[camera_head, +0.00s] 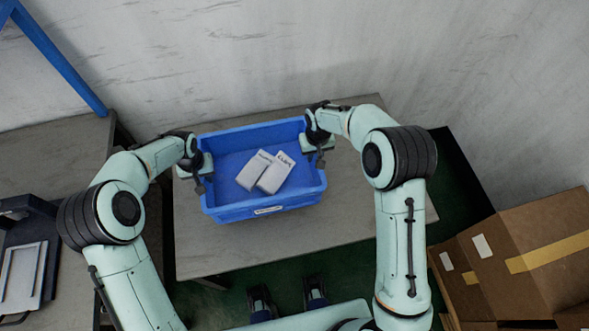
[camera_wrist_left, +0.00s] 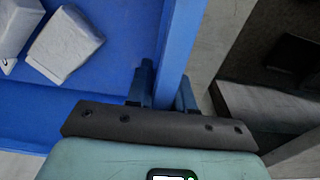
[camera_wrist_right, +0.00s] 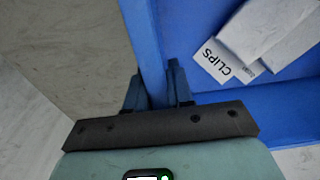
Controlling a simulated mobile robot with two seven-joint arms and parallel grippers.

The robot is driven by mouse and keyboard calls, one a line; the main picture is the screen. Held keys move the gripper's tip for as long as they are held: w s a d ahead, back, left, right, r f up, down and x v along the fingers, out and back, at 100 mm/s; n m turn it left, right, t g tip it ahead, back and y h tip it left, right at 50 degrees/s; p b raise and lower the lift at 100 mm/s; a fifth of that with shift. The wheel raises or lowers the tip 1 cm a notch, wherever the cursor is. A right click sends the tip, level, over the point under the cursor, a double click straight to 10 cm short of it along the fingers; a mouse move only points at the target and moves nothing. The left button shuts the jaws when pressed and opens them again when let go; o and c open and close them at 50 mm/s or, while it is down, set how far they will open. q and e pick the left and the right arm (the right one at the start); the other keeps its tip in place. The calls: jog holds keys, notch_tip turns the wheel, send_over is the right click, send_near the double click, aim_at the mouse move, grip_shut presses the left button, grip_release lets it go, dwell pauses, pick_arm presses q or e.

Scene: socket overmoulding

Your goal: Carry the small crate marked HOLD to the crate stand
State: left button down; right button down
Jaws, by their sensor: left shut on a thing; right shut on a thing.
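A blue crate (camera_head: 235,213) is over the grey table top, with a small white label (camera_head: 268,210) on its front wall, too small to read. Two pale packs (camera_head: 265,171) lie inside; one reads CLIPS (camera_wrist_right: 215,62) in the right wrist view. My left gripper (camera_head: 200,183) is shut on the crate's left wall, with a finger either side of the wall (camera_wrist_left: 182,45) in the left wrist view. My right gripper (camera_head: 320,158) is shut on the right wall (camera_wrist_right: 145,40) in the same way. I cannot tell whether the crate's bottom touches the table.
The grey table (camera_head: 225,258) has bare room in front of and right of the crate. A wall stands behind. Another grey surface (camera_head: 50,150) with a blue post (camera_head: 60,62) and a dark device (camera_head: 25,250) is at left. Cardboard boxes (camera_head: 535,235) stand at the right.

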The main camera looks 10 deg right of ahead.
pick_arm(q)
jog(key=shift+w+f, duration=0.1)
pick_arm(e)
jog(key=shift+w+f, duration=0.1)
